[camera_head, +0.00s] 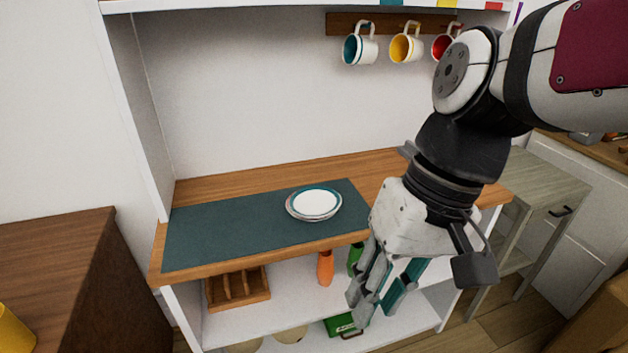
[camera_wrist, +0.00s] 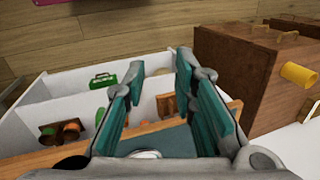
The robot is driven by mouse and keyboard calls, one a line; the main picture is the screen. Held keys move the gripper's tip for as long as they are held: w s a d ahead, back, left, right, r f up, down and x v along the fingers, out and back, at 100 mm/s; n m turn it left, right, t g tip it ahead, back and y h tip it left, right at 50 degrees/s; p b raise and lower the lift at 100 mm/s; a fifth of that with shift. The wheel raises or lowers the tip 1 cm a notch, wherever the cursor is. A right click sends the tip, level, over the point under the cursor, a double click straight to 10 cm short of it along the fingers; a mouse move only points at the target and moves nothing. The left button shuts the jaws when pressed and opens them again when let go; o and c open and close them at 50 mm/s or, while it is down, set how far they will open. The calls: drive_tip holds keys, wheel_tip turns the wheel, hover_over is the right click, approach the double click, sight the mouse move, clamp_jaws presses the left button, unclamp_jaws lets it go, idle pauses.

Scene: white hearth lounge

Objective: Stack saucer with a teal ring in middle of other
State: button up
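A white saucer with a teal ring (camera_head: 315,202) lies on the dark teal mat (camera_head: 215,228) on the wooden counter. Another rim with a pinkish edge (camera_head: 291,213) shows just beneath it, so it appears to rest on a second saucer, roughly centred. Most of the lower saucer is hidden. A sliver of white dish (camera_wrist: 145,154) shows at the bottom of the wrist view, partly covered by my gripper. My gripper (camera_head: 374,305) is open and empty, pointing down in front of the counter's front edge, right of the saucers. Its parted fingers (camera_wrist: 160,75) also show in the wrist view.
The mat's left part is clear. A brown cabinet (camera_head: 50,280) stands left.

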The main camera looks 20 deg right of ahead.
drive_tip(key=s+d+h, duration=0.1)
drive_tip(key=s+d+t+h, duration=0.1)
drive_tip(key=s+d+n+h, duration=0.1)
drive_tip(key=s, duration=0.1)
drive_tip(key=shift+d+r+t, duration=0.3)
wheel_tip(320, 180, up, 14)
drive_tip(key=t+p, duration=0.2)
drive_tip(key=p, duration=1)
drive_tip(key=shift+d+f+t, duration=0.2)
drive_tip(key=shift+f+t, duration=0.05)
drive_tip(key=shift+t, duration=0.05)
drive_tip(key=shift+w, duration=0.1)
idle(0.8)
